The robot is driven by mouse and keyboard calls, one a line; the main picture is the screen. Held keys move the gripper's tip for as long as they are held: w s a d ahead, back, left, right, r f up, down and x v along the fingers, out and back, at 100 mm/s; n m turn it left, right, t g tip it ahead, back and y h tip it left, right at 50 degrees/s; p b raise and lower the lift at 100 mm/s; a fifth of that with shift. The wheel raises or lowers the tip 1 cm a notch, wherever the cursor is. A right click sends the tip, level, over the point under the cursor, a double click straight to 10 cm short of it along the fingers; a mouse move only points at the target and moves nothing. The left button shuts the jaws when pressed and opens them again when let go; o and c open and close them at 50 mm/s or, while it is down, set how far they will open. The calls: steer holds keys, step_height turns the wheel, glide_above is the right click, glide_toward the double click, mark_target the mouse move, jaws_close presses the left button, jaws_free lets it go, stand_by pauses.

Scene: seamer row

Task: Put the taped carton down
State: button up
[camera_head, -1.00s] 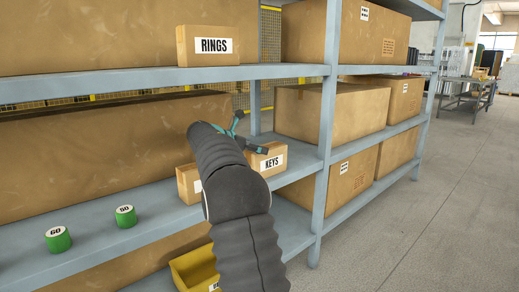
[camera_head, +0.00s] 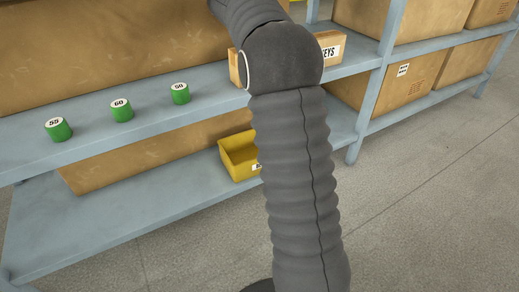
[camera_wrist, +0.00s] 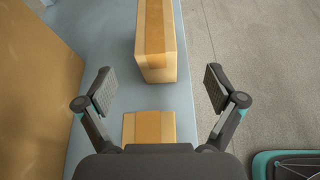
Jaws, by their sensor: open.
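My gripper (camera_wrist: 160,85) is open and empty in the wrist view, its two fingers wide apart above the shelf. A tall tan carton with a darker tape strip (camera_wrist: 155,42) stands on the shelf just beyond the fingertips, with neither finger touching it. A smaller taped carton (camera_wrist: 149,127) sits nearer, below the gap between the fingers. In the head view the KEYS carton (camera_head: 330,46) and part of another small carton (camera_head: 235,69) show on the middle shelf behind my arm. My gripper is outside the head view. I cannot tell for sure which carton is which across views.
Several green cylinders, such as the one marked 60 (camera_head: 121,110), stand along the shelf (camera_head: 160,121) to the left. A large carton (camera_wrist: 28,85) fills the shelf's back. A yellow bin (camera_head: 238,158) sits on the lower shelf. The grey floor (camera_head: 430,200) in front is clear.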

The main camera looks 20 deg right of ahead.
steer(key=s+a+f+m+t+y, duration=0.1)
steer(key=s+a+f+m+y, duration=0.3)
steer(key=s+a, duration=0.5)
steer(key=s+a+f+m+t+y, duration=0.1)
steer(key=s+a+f+m+y, duration=0.3)
steer(key=s, duration=1.2)
steer(key=s+a+f+m+t+y, duration=0.2)
steer(key=s+a+f+m+y, duration=0.3)
steer(key=s+a+m, duration=0.5)
steer(key=s+a+f, duration=0.2)
steer(key=s+a, duration=0.1)
steer(key=a, duration=0.2)
steer(key=shift+s+a+f, duration=0.2)
steer(key=shift+s, duration=0.15)
